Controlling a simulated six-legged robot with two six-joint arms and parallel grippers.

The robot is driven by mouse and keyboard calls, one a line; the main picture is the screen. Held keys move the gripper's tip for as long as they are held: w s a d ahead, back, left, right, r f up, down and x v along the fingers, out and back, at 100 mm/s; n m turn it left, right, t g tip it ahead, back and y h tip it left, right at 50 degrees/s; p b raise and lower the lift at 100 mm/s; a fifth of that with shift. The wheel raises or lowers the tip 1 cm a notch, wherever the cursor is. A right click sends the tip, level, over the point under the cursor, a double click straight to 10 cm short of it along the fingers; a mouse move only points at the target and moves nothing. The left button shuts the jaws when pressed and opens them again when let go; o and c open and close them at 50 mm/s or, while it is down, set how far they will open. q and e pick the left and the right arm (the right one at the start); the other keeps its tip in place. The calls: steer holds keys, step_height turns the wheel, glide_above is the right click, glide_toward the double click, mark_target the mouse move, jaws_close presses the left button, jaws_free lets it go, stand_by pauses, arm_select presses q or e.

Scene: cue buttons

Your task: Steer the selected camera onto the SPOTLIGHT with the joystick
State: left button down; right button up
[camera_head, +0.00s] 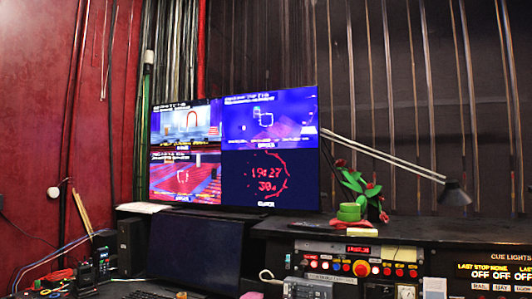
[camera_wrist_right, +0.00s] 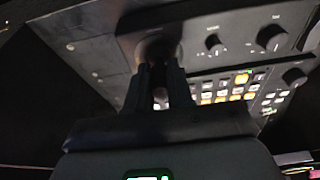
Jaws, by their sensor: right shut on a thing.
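My right gripper (camera_wrist_right: 158,92) is in the right wrist view, its two dark fingers closed around a dark stick with a rounded base, which looks like the joystick (camera_wrist_right: 157,48), on a dark control panel (camera_wrist_right: 110,65). Much of the stick is hidden between the fingers. In the head view a monitor (camera_head: 235,150) shows four panes. The upper right pane (camera_head: 268,119) is blue with a white bracket marker near its middle. The lower left pane (camera_head: 186,180) shows red rows with a white bracket marker. The pane labels are too small to read. Neither gripper shows in the head view.
Lit buttons (camera_wrist_right: 225,88) and black knobs (camera_wrist_right: 270,37) sit on the panel right of the stick.

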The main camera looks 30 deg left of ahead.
stand_by(0.5)
steer(key=shift+o, duration=0.3)
steer(key=shift+s+a+f, duration=0.1)
steer(key=shift+s+a, duration=0.2)
steer(key=shift+o, duration=0.3)
steer(key=shift+s+a+b, duration=0.1)
steer(key=shift+a+b, duration=0.1)
steer(key=shift+b, duration=0.1)
steer(key=shift+s+b, duration=0.1)
steer(key=shift+b, duration=0.2)
steer(key=shift+d, duration=0.3)
steer(key=shift+c, duration=0.3)
stand_by(0.6)
stand_by(0.9)
steer(key=shift+w+r, duration=0.2)
steer(key=shift+w, duration=0.15)
steer(key=shift+a, duration=0.1)
steer(key=shift+f, duration=0.1)
stand_by(0.8)
